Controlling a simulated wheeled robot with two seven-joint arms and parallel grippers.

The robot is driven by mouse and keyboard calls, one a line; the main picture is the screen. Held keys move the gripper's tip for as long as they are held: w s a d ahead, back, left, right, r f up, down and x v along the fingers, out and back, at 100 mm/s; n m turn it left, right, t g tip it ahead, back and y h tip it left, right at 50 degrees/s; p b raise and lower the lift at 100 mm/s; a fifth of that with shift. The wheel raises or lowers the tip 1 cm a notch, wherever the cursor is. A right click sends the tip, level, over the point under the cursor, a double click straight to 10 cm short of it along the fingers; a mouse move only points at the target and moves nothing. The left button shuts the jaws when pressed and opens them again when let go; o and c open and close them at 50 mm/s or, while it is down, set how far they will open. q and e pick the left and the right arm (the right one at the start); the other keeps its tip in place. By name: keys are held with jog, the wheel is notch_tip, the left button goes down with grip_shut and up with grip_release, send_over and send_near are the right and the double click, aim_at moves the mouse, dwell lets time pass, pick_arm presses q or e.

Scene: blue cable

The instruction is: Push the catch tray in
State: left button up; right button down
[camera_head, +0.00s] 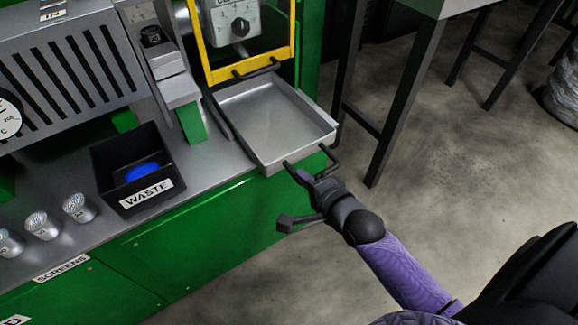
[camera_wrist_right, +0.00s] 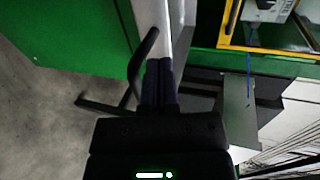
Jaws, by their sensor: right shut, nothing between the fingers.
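The catch tray (camera_head: 276,126) is a shallow grey metal pan below the yellow-framed opening, pulled out so that its front stands past the bench edge. Its dark bar handle (camera_head: 325,163) is on the front wall. My right gripper (camera_head: 303,178) is shut and empty, with its fingertips at the tray's front beside the left part of the handle. In the right wrist view the shut fingers (camera_wrist_right: 159,75) point at the grey tray front, with the handle (camera_wrist_right: 146,48) close beside them. I cannot tell whether they touch. My left gripper is not in view.
A black WASTE bin (camera_head: 132,160) with something blue inside stands on the bench left of the tray. Several small metal cups (camera_head: 80,207) stand farther left. A dark-legged table (camera_head: 390,105) stands right of the machine. Open floor (camera_head: 460,190) lies to the right.

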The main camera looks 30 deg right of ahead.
aim_at(290, 169)
jog(key=x, duration=0.1)
jog(key=b+x, duration=0.1)
jog(key=x, duration=0.2)
jog(key=shift+w+r+b, duration=0.2)
jog(key=shift+r+b, duration=0.1)
jog(key=shift+b, duration=0.1)
jog(key=shift+w+r, duration=0.1)
jog(key=shift+w, duration=0.25)
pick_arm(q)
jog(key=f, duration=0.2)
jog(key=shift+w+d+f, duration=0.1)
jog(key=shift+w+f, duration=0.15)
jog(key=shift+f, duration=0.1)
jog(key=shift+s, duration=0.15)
pick_arm(e)
jog(key=shift+w, duration=0.1)
